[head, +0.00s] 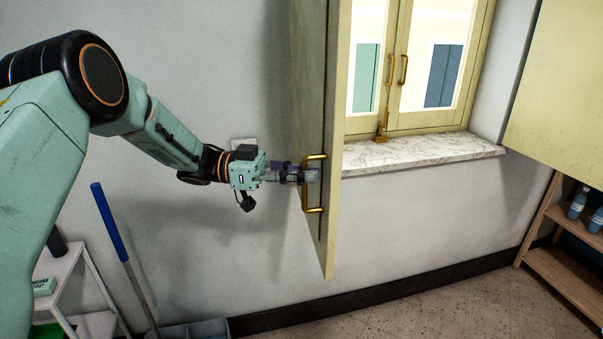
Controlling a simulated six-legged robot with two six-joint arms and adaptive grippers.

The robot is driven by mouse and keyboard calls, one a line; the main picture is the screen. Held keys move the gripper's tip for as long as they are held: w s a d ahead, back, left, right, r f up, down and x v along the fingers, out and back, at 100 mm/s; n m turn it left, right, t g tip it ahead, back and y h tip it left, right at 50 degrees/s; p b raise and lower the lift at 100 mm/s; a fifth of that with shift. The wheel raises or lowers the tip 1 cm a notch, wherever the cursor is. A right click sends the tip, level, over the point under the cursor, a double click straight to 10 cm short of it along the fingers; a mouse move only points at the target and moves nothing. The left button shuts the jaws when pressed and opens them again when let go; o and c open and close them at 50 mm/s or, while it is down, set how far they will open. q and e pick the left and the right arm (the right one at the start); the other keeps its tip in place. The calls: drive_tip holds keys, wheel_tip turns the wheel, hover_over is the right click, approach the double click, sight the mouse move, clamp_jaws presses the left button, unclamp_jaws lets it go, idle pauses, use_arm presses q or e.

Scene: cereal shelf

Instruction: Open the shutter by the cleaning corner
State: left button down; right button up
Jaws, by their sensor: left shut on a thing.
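The cream shutter (332,90) beside the window stands swung out from the wall and is seen almost edge-on. A brass handle (305,206) is on its face. My left gripper (308,176) is at this handle, shut on it, with the arm coming in from the left. The fingertips partly hide the handle's middle. The cleaning corner shows at the lower left, with a blue-handled broom or mop (108,222) leaning there. My right gripper is not in view.
The window (398,125) with brass handles is behind the shutter, above a marble sill (425,150). Another cream shutter panel (565,90) is at the right, above a wooden shelf (560,266) with bottles. A white rack (75,262) stands at the lower left. The floor (430,310) is clear in front.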

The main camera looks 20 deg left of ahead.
use_arm(q)
drive_tip(key=shift+w+r, duration=0.1)
drive_tip(key=shift+r, duration=0.1)
drive_tip(key=c, duration=1.7)
unclamp_jaws()
drive_tip(key=shift+d, duration=0.1)
drive_tip(key=shift+a+f, duration=0.1)
drive_tip(key=shift+a, duration=0.15)
drive_tip(key=s+a, duration=0.2)
drive_tip(key=a, duration=0.9)
drive_tip(key=shift+a, duration=0.25)
drive_tip(key=shift+s, duration=0.1)
drive_tip(key=shift+s+a, duration=0.1)
drive_tip(key=shift+a, duration=0.05)
